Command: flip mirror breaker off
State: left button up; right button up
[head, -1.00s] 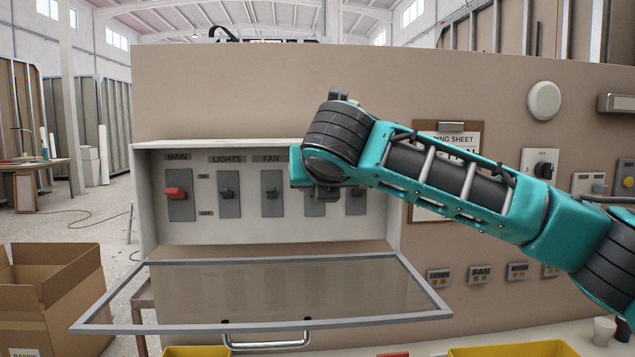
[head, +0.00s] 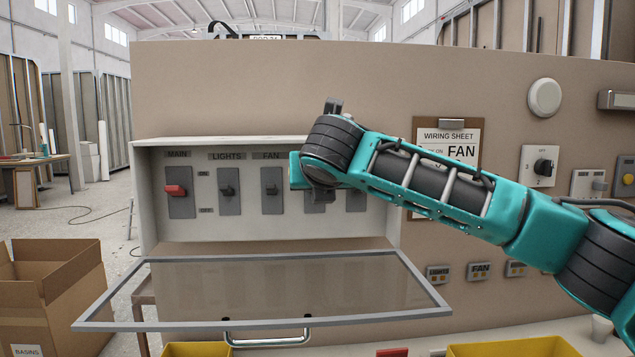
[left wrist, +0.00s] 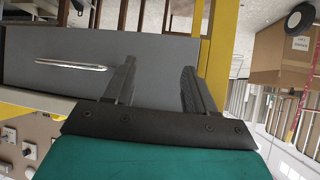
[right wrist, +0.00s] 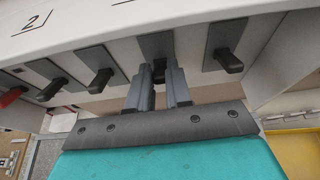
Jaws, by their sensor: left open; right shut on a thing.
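The open breaker box (head: 230,231) holds a row of grey breakers: MAIN with a red lever (head: 176,190), LIGHTS (head: 229,190), FAN (head: 271,190), then two more. My right arm covers the labels of these last two, so no mirror label is readable. In the right wrist view my right gripper (right wrist: 160,78) is shut on the dark lever of the fourth breaker (right wrist: 159,46). The fifth breaker's lever (right wrist: 230,62) is clear to the right. My left gripper (left wrist: 158,72) is open and empty, away from the box; it is outside the head view.
The box's glazed door (head: 265,290) hangs open in front, with a handle below. A wiring sheet (head: 449,140) reading FAN, a rotary switch (head: 543,166) and small modules are on the panel to the right. A cardboard box (head: 50,295) stands at left; yellow bins (head: 510,350) are below.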

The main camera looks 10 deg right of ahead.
grip_shut()
jog(key=shift+f, duration=0.1)
jog(key=t+b, duration=0.2)
jog(key=f+t+b, duration=0.1)
jog(key=b, duration=0.1)
jog(key=f+t+b, duration=0.1)
jog(key=t+b, duration=0.1)
jog(key=b, duration=0.1)
jog(key=shift+s+f+t, duration=0.2)
jog(key=shift+s+t, duration=0.1)
jog(key=shift+s, duration=0.05)
jog(key=o, duration=0.7)
grip_release()
